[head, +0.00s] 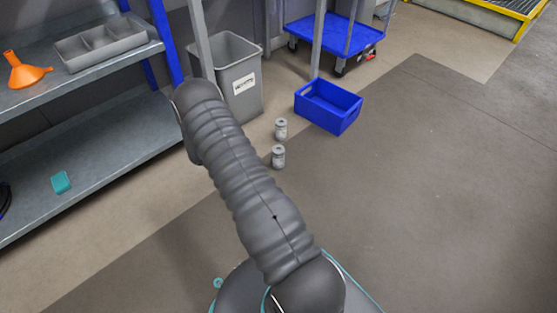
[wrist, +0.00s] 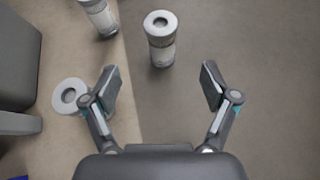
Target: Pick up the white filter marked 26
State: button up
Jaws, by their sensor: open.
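Small white cylindrical filters with a hole in the top stand on the floor. In the head view one filter (head: 280,129) is farther back and another filter (head: 278,156) is nearer, both right of my arm. The wrist view shows three: one at the top left (wrist: 98,14), one near the top middle (wrist: 161,40), and one at the left (wrist: 68,96), partly behind my left finger. I cannot read a number on any of them. My gripper (wrist: 160,82) is open and empty, with the middle filter ahead of the gap between its fingers. In the head view my arm hides the gripper.
A grey bin (head: 240,85) stands behind the filters. A blue crate (head: 328,107) is on the floor to their right, with a blue cart (head: 350,38) behind. A metal shelf (head: 105,135) with an orange funnel (head: 24,70) is at left. The floor at right is clear.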

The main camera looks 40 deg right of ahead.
aim_at(278, 156)
jog(key=x, duration=0.6)
jog(key=f+b+x, duration=0.1)
jog(key=x, duration=0.2)
jog(key=shift+a+f, duration=0.15)
jog(key=shift+f, duration=0.1)
jog(key=shift+a+f+b+x, duration=0.1)
jog(key=shift+f+b+x, duration=0.1)
jog(key=shift+x, duration=1.15)
jog(key=shift+a+f+b+x, duration=0.1)
jog(key=shift+f+b+x, duration=0.1)
jog(key=shift+x, duration=1.15)
jog(key=shift+s+a+r, duration=0.1)
jog(key=shift+s, duration=0.05)
jog(key=c, duration=1.3)
